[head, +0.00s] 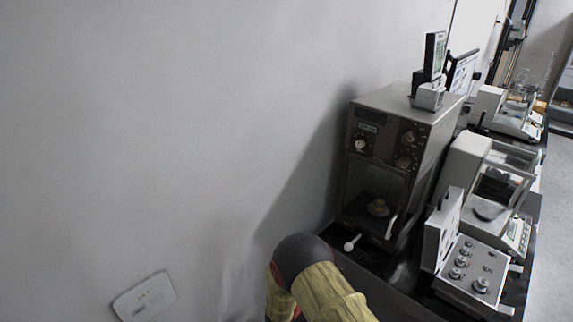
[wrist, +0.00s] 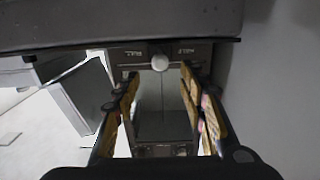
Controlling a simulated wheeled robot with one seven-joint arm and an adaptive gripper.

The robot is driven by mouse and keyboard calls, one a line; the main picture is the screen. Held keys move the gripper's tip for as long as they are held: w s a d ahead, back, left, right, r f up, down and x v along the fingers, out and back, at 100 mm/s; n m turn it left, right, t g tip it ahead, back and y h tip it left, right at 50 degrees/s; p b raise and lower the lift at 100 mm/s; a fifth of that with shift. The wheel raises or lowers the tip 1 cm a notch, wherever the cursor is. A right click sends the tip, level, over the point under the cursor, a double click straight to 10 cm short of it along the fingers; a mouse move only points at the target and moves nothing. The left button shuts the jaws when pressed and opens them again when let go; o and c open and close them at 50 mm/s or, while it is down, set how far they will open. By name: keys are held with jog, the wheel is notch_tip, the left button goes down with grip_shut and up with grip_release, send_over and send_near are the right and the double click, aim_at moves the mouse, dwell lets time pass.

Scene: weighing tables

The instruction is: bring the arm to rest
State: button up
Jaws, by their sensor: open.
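My gripper (wrist: 160,100) shows in the wrist view with its two fingers apart and nothing between them. Beyond the fingers is a dark cabinet-like instrument front with a pale round knob (wrist: 159,62). In the head view my arm, with a yellowish sleeve and a dark joint, reaches in from the bottom edge, just in front of the brown oven-like instrument (head: 419,113). My gripper is out of the head view.
The dark table (head: 390,296) stands along the grey wall. It bears a weight box (head: 473,272), a balance (head: 468,160) and, farther back, another balance (head: 506,113). A small display (head: 434,55) stands on the brown instrument. Floor (head: 552,215) is clear at right.

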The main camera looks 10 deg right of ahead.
jog(key=a+f+n+g+y, duration=0.25)
jog(key=a+f+y, duration=0.55)
jog(key=f, duration=0.6)
jog(key=s+a+r+n+g+y, duration=0.45)
jog(key=s+a+r+y, duration=0.35)
jog(key=a, duration=0.5)
jog(key=s+d+r+n, duration=0.1)
jog(key=s+d+r, duration=0.3)
jog(key=s+r, duration=0.5)
jog(key=s+d+r+n+t+h, duration=0.1)
jog(key=s+d+r, duration=0.4)
jog(key=r, duration=1)
jog(key=s+d+r+n, duration=0.1)
jog(key=s+d+r, duration=0.4)
jog(key=s+r, duration=0.7)
jog(key=shift+s+r+t+h, duration=0.3)
jog(key=shift+h, duration=0.1)
